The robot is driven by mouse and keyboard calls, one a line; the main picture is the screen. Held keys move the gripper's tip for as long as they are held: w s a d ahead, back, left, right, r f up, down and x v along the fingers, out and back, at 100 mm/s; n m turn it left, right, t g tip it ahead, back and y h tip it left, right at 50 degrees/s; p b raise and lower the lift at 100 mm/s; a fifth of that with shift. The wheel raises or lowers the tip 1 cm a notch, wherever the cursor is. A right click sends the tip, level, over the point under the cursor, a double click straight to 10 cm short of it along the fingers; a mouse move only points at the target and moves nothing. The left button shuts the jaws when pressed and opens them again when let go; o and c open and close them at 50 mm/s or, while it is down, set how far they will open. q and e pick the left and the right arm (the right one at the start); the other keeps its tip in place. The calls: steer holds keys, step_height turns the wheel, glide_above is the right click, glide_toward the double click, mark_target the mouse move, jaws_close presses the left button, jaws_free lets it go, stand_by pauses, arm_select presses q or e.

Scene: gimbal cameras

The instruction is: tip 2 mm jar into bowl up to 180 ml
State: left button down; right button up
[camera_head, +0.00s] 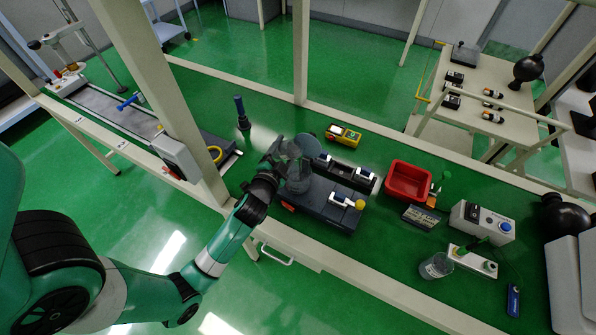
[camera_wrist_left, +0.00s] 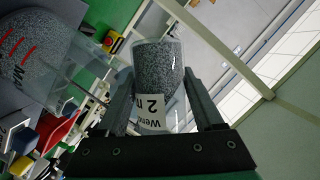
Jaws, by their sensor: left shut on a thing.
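My left gripper (camera_head: 277,155) is shut on a clear jar (camera_head: 288,149) of grey grains. In the left wrist view the jar (camera_wrist_left: 157,78) lies between the two fingers, with a white label showing "2 m". The clear bowl (camera_head: 298,183) stands on the dark device, just below the jar in the head view. In the left wrist view a clear vessel with red marks and grey grains, seemingly the bowl (camera_wrist_left: 38,58), is at the upper left, apart from the jar. The jar's mouth and exact tilt are hard to tell. My right gripper is out of view.
The dark flat device (camera_head: 328,211) sits on the green bench. A dark rack (camera_head: 347,172), a yellow meter (camera_head: 343,135) and a red bin (camera_head: 408,182) lie to the right. A clear beaker (camera_head: 436,266) stands at the front right. A blue-handled tool (camera_head: 241,112) stands behind.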

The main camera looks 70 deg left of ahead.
arm_select(q)
steer(key=shift+f+m+y+b, duration=0.25)
steer(key=shift+m+b, duration=0.25)
steer(key=shift+b, duration=0.4)
stand_by(0.9)
steer(key=shift+r+m+y+b, duration=0.35)
steer(key=shift+r+m+b, duration=0.15)
steer(key=shift+m, duration=0.2)
stand_by(2.3)
steer(key=shift+f+m+t+y+b, duration=0.35)
steer(key=shift+m+b, duration=0.45)
steer(key=shift+b, duration=0.35)
stand_by(2.1)
